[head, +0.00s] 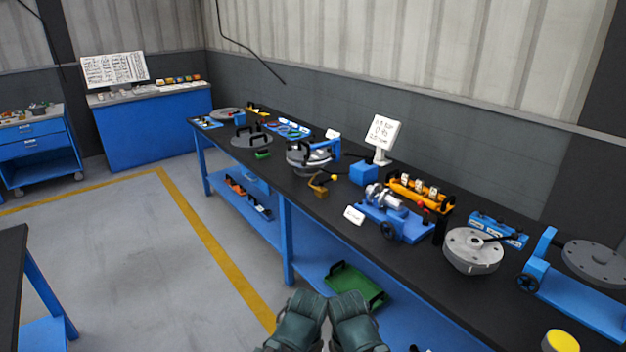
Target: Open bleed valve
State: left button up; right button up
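I cannot tell for certain which part is the bleed valve. A silver flanged fitting (386,197) sits on a blue base (412,228) with a black wheel, on the long black-topped bench. A small red knob (421,206) shows beside it. A grey round flanged shell (473,251) with a dark lever on top stands to its right. My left gripper (308,303) and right gripper (347,302) are side by side at the bottom middle, in front of the bench and apart from these parts. Their fingertips are not clear, so I cannot tell whether they are open.
The bench (335,222) also carries an orange rack (419,194), a white sign (382,133), a silver flanged part (310,158) and a blue stand (575,300) at right. A green tray (355,284) is on the lower shelf. Floor left of the bench is clear.

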aim_at(329, 180)
jog(key=i+j, duration=0.2)
jog(key=i, duration=0.4)
jog(key=i+j, duration=0.2)
jog(key=i, duration=0.45)
jog(key=i+j+u, duration=0.1)
jog(key=i, duration=0.5)
jog(key=i+j, duration=0.25)
jog(key=i, duration=0.35)
